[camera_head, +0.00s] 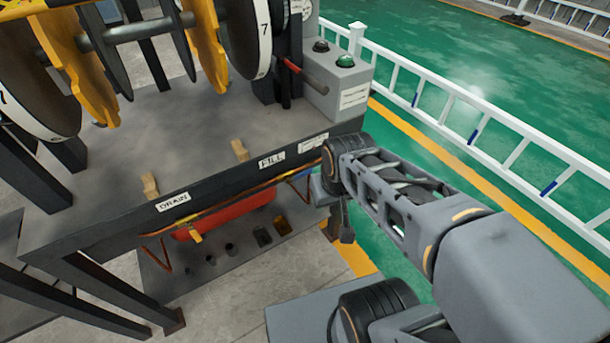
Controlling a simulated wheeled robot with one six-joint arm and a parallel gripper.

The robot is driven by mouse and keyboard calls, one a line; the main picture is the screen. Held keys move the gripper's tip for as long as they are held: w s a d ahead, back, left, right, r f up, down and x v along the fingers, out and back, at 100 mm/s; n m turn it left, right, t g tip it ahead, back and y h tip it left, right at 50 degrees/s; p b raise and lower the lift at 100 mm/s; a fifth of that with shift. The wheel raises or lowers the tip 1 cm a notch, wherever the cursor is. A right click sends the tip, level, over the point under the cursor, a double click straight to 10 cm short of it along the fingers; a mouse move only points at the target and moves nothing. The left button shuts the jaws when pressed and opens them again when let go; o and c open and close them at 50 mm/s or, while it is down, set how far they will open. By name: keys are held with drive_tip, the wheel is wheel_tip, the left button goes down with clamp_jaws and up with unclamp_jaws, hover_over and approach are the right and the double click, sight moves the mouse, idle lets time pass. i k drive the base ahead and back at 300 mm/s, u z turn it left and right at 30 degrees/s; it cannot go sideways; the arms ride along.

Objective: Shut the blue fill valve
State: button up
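A small strip of blue (302,173), which looks like the fill valve's handle, shows under the front edge of the bench, just right of the FILL label (272,160). It is partly hidden by my wrist, and I cannot tell its exact angle. My gripper (346,234) is at the end of my arm, to the right of the blue part and lower in the picture. My wrist stands close to the blue part, but contact is not visible. The fingers are small and dark, so I cannot tell whether they are open or shut.
A red cylinder (230,214) hangs beneath the bench (150,130), with a yellow handle (196,237) below the DRAIN label (172,202). A grey button box (338,82) stands at the bench's right corner. A white railing (455,97) runs behind my arm.

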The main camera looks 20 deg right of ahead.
sight(303, 174)
drive_tip(key=k, duration=1.25)
drive_tip(key=u, duration=0.45)
drive_tip(key=i, duration=0.55)
drive_tip(key=z, duration=0.15)
